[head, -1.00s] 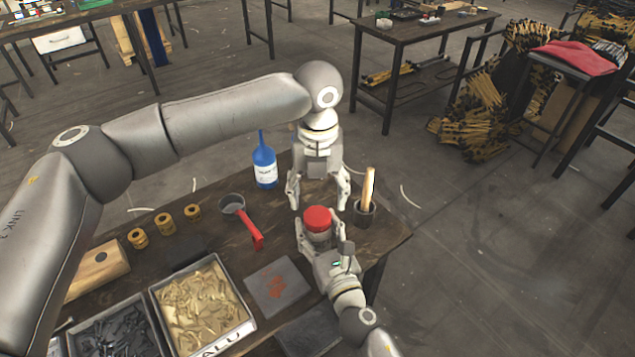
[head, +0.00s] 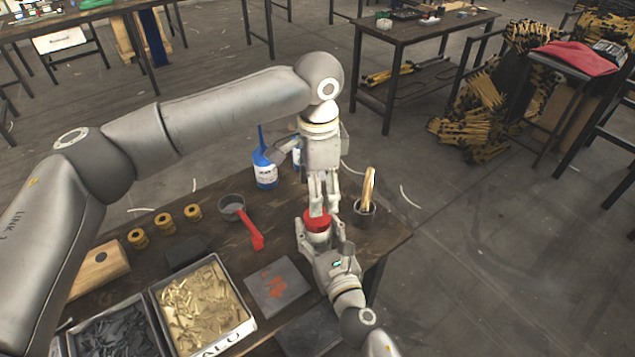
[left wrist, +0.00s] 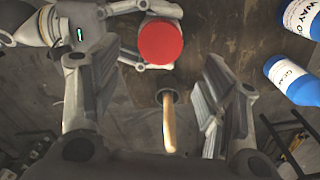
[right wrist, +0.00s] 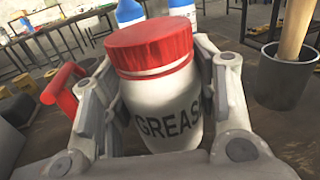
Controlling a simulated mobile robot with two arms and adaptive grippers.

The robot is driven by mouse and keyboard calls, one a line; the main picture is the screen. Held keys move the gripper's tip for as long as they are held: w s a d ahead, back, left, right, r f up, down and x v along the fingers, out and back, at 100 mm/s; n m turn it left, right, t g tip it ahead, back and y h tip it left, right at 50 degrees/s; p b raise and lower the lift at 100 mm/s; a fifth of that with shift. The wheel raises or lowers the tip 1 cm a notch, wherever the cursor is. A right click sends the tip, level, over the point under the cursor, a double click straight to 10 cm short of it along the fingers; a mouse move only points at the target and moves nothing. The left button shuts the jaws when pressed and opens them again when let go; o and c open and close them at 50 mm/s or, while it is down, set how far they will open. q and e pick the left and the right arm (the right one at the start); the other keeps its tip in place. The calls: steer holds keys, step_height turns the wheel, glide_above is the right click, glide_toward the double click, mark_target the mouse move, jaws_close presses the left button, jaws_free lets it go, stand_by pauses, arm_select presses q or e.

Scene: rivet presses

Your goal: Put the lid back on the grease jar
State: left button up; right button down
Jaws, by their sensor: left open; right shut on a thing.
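The white grease jar (right wrist: 165,110) stands upright, with its red lid (right wrist: 150,45) sitting on its top. My right gripper (head: 319,235) is shut around the jar's body, one finger on each side. My left gripper (head: 318,210) points down just above the lid and is seen edge-on in the head view. It is open, its fingers wide apart in the left wrist view (left wrist: 150,95), where the red lid (left wrist: 160,41) shows beyond them. The left gripper's fingertips partly hide the lid in the head view. I cannot tell whether they touch it.
A dark cup (head: 364,212) with a wooden handle stands right of the jar. Blue bottles (head: 265,172) stand behind.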

arm_select(q)
steer(key=n, duration=0.5)
steer(key=shift+r+n, duration=0.15)
steer(key=shift+n, duration=0.15)
steer(key=n, duration=0.3)
steer(key=shift+r, duration=0.1)
steer(key=n, duration=0.5)
steer(key=shift+r, duration=0.15)
steer(key=n, duration=0.4)
steer(key=shift+r, duration=0.15)
steer(key=shift+f, duration=4)
